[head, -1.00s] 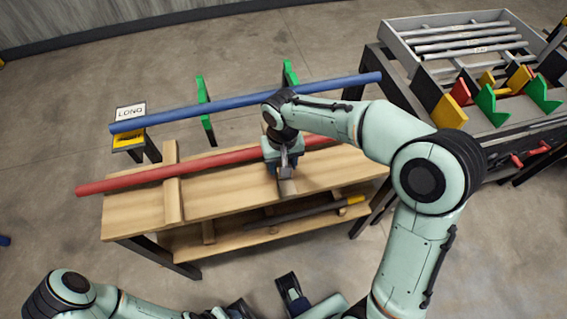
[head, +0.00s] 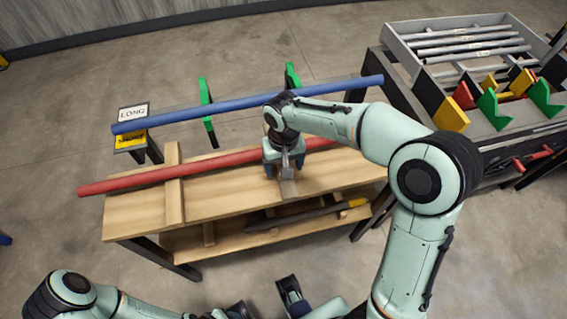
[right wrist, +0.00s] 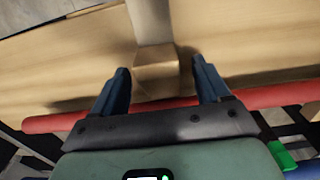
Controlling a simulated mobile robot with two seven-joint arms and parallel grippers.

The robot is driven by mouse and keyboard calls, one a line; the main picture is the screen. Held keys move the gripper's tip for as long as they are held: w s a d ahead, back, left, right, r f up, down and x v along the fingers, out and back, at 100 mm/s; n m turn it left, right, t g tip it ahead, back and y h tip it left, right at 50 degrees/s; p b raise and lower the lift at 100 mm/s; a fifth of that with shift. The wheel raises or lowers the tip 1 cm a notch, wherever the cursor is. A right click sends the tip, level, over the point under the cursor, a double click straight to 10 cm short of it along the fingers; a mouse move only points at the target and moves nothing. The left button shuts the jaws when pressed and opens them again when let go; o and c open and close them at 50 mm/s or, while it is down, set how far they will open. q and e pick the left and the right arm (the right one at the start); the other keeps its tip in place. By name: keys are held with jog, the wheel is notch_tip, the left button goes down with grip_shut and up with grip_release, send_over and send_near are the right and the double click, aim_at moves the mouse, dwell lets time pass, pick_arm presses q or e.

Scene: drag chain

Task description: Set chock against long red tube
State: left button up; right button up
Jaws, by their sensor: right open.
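The long red tube (head: 130,180) lies along the wooden bench, across its crosspieces. My right gripper (head: 284,172) is low over the right crosspiece, on the near side of the tube, and hides part of it. In the right wrist view its two blue fingers (right wrist: 160,85) are open. A small wooden block, apparently the chock (right wrist: 157,78), lies between them on the crosspiece, with a gap to each finger. The red tube (right wrist: 265,97) passes close by it; whether they touch is hidden by the gripper.
A blue tube (head: 230,104) rests on stands behind the bench, above a box marked LONG (head: 133,113). A dark bar with a yellow end (head: 320,212) lies on the lower shelf (head: 230,238). A grey tray of tubes (head: 405,50) and coloured brackets (head: 495,108) are at the right.

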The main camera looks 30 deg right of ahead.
notch_tip(320, 180, up, 13)
jog(key=p, duration=0.2)
jog(key=shift+r, duration=0.2)
dwell(0.5)
